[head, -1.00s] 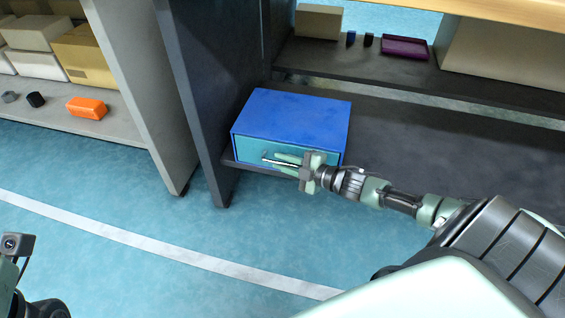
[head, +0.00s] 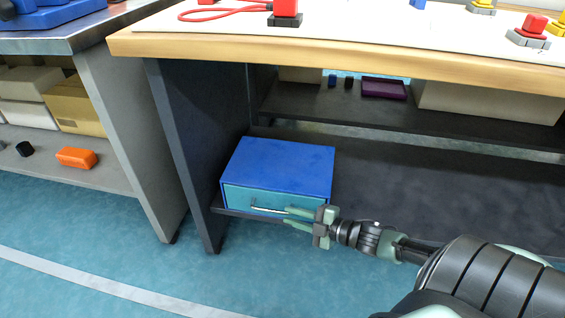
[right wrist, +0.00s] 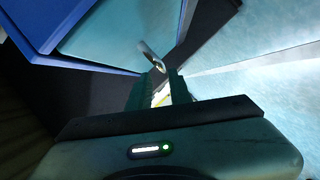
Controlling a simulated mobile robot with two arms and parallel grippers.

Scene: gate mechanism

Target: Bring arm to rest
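My right gripper (head: 292,217) is in front of the blue drawer box (head: 285,165) on the lower shelf. Its two green fingers are apart, with nothing between them. The teal drawer front (head: 240,198) looks shut, flush with the box. The metal drawer handle (head: 268,209) is just left of the fingertips in the head view. In the right wrist view the handle (right wrist: 152,57) shows beyond the tips of the gripper (right wrist: 160,82), apart from them. My left gripper is not in view.
A workbench with a wooden edge (head: 330,61) overhangs the shelves. Its dark side panel (head: 187,150) stands left of the box. A purple tray (head: 384,89) is on the upper shelf. An orange block (head: 76,157) lies on the left unit. Floor in front is clear.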

